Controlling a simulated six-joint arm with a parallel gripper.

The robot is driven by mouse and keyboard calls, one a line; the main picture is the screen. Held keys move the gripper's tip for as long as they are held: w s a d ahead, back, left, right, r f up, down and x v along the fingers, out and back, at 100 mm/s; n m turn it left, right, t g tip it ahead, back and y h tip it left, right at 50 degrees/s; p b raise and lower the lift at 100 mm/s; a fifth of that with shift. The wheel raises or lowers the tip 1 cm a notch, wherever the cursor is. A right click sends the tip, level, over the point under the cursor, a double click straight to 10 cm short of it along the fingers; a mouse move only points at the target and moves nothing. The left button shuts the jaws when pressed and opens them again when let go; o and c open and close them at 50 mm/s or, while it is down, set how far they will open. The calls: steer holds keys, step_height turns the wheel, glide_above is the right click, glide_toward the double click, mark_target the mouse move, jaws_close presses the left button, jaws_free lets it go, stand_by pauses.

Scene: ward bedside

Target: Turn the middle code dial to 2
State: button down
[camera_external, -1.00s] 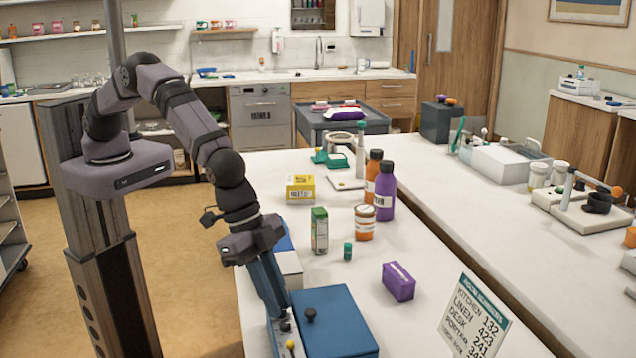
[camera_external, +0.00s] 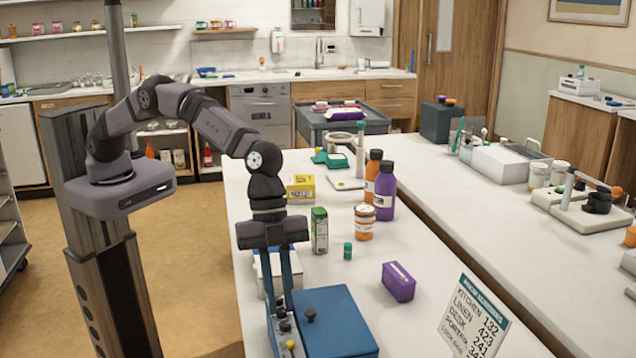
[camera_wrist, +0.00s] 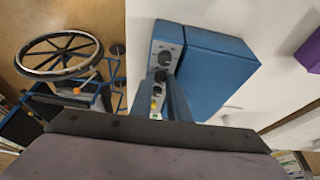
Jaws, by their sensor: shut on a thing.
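A blue box (camera_external: 335,322) with a grey dial panel along its left side stands at the front of the counter; in the wrist view the blue box (camera_wrist: 215,70) lies right of the panel (camera_wrist: 168,36). The panel carries a row of small dark dials and a yellow knob (camera_external: 290,345). My gripper (camera_external: 281,312) points down over the panel, its two long blue fingers on either side of a dark dial (camera_wrist: 160,76) near the middle of the row. It is shut on that dial. The dial's pointer and number marks are too small to read.
A sign of numbers (camera_external: 474,318) stands at the right, reading Kitchen 132, Linen 423, Desk 241. A wheeled item (camera_wrist: 60,55) shows on the floor.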

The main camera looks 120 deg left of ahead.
steer(key=shift+w+a+m+g, duration=0.1)
steer(key=shift+m+g, duration=0.2)
steer(key=shift+m, duration=0.5)
steer(key=c, duration=2)
jaws_free()
steer(key=shift+r, duration=0.1)
